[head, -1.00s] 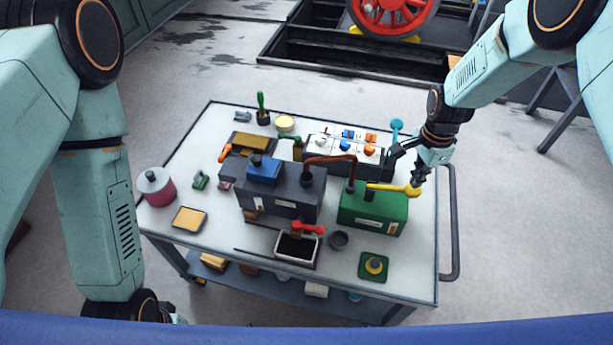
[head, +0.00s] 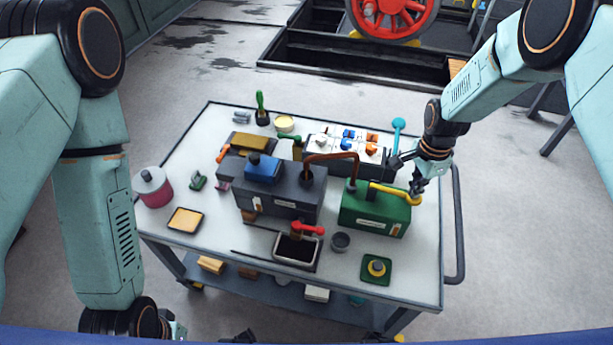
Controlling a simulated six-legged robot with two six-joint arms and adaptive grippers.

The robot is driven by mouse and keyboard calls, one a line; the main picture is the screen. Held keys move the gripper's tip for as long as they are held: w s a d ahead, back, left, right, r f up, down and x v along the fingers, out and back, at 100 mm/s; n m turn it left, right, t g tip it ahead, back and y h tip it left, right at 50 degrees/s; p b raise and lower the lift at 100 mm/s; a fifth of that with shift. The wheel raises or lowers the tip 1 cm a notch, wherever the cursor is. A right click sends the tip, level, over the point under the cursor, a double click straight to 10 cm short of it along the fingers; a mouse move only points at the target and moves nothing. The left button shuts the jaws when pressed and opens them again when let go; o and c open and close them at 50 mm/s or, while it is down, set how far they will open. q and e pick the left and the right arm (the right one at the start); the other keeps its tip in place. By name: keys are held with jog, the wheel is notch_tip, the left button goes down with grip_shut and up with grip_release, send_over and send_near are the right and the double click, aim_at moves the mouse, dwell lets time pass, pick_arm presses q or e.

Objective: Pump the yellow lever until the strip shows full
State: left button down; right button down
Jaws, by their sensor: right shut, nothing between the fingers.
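The yellow lever (head: 393,191) is on top of the green pump box (head: 365,211), at the right of the trolley. It slopes down to the right, towards its knobbed end. My right gripper (head: 416,186) is shut and empty, with its fingertips just above that end; I cannot tell whether they touch it.
A copper pipe (head: 331,156) links the green box to the dark tank (head: 277,196). A red tap (head: 308,229) hangs over a black tray (head: 297,251). The trolley handle (head: 459,222) is at right.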

jog(key=shift+f, duration=0.35)
jog(key=shift+r+p, duration=2.5)
jog(key=shift+r, duration=0.7)
jog(key=shift+f, duration=0.15)
jog(key=shift+f+b, duration=2.25)
jog(key=shift+f, duration=0.7)
jog(key=shift+r, duration=0.1)
notch_tip(320, 180, up, 6)
jog(key=p, duration=0.5)
